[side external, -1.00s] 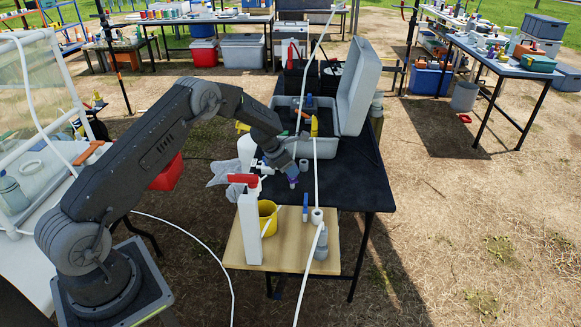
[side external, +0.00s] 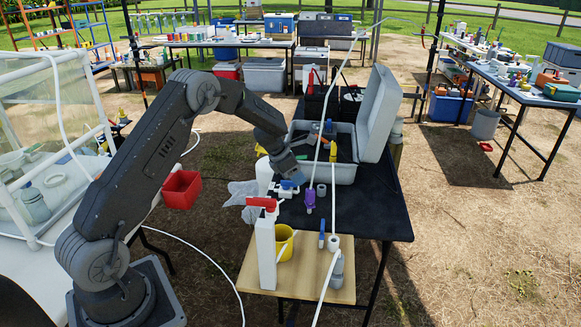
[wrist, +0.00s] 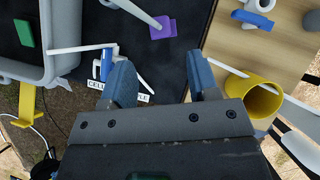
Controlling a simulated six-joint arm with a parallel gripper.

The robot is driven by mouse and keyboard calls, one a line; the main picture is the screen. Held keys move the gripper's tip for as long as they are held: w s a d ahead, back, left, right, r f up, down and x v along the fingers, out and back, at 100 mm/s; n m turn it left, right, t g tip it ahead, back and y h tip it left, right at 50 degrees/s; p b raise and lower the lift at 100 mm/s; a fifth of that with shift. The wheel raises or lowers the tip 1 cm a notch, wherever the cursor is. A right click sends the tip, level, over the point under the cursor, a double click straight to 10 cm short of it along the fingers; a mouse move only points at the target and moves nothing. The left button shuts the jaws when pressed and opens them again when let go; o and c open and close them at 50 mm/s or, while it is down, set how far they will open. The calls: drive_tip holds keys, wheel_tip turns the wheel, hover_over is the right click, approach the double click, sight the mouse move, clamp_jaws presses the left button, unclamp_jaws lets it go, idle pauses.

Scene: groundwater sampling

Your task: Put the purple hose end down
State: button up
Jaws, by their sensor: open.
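The purple hose end (side external: 310,201) is on the black tabletop (side external: 360,213), with a thin white hose rising from its top. In the wrist view the purple hose end (wrist: 163,28) is beyond my fingertips, clear of both. My gripper (side external: 291,182) is just left of it in the side view.
A white valve with a blue handle (wrist: 106,64) and labels lie near my left finger. A grey open case (side external: 343,172) stands behind. A wooden board (side external: 258,278) in front carries a yellow bucket (side external: 284,243) and a red-handled white post (side external: 265,250).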

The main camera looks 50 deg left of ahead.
drive_tip(key=s+d+r+n+t+y, duration=0.2)
drive_tip(key=r+n, duration=0.4)
drive_tip(key=r, duration=0.2)
drive_tip(key=s+d+r+n+t+y, duration=0.2)
drive_tip(key=d+r+n+t, duration=0.1)
drive_tip(key=r+n, duration=0.5)
drive_tip(key=s+d+r+n+t+y, duration=0.25)
drive_tip(key=r+n, duration=0.25)
drive_tip(key=r, duration=0.4)
drive_tip(key=s+d+n+g+h, duration=0.1)
drive_tip(key=s+d+n+g, duration=0.1)
drive_tip(key=s+d+n, duration=0.3)
drive_tip(key=s+d+f+n+g+h, duration=0.1)
drive_tip(key=s+d+n+g, duration=0.2)
drive_tip(key=s+n, duration=0.6)
drive_tip(key=s+d+f+n+g+h, duration=0.1)
drive_tip(key=s+d+n, duration=0.5)
drive_tip(key=s, duration=0.8)
drive_tip(key=shift+d+n+g+h, duration=0.4)
drive_tip(key=shift+n+g+h, duration=0.05)
drive_tip(key=shift+n+g, duration=0.4)
drive_tip(key=shift+f, duration=0.1)
